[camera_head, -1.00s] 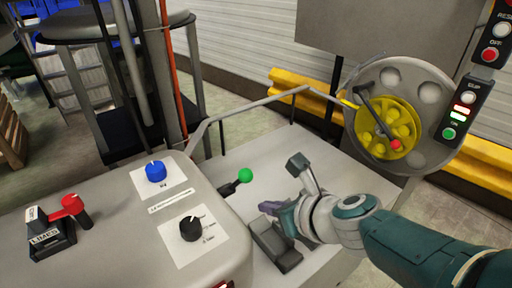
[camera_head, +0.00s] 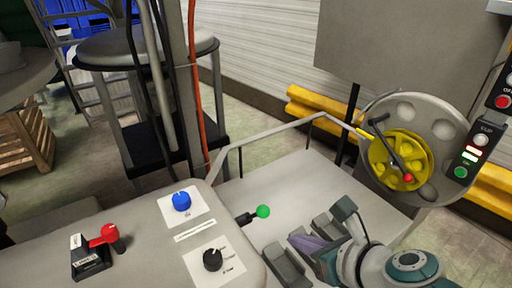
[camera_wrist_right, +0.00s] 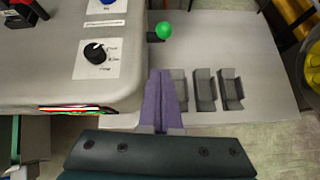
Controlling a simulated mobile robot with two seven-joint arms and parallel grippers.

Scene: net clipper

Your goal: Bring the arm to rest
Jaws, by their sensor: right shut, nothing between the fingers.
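My right gripper (camera_head: 308,244) is at the lower middle right of the head view, over the light grey machine top. Its purple fingers are shut with nothing between them. In the wrist view the fingers (camera_wrist_right: 162,100) lie together, between the control console and the grey holders. My right arm comes in from the bottom right. My left gripper is not in view.
A console (camera_head: 140,235) carries a red lever (camera_head: 104,234), a blue knob (camera_head: 181,201) and a black knob (camera_head: 212,260). A green-knobbed lever (camera_head: 263,211) and grey holders (camera_wrist_right: 204,90) are close to the gripper. A yellow wheel (camera_head: 402,160) stands at right.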

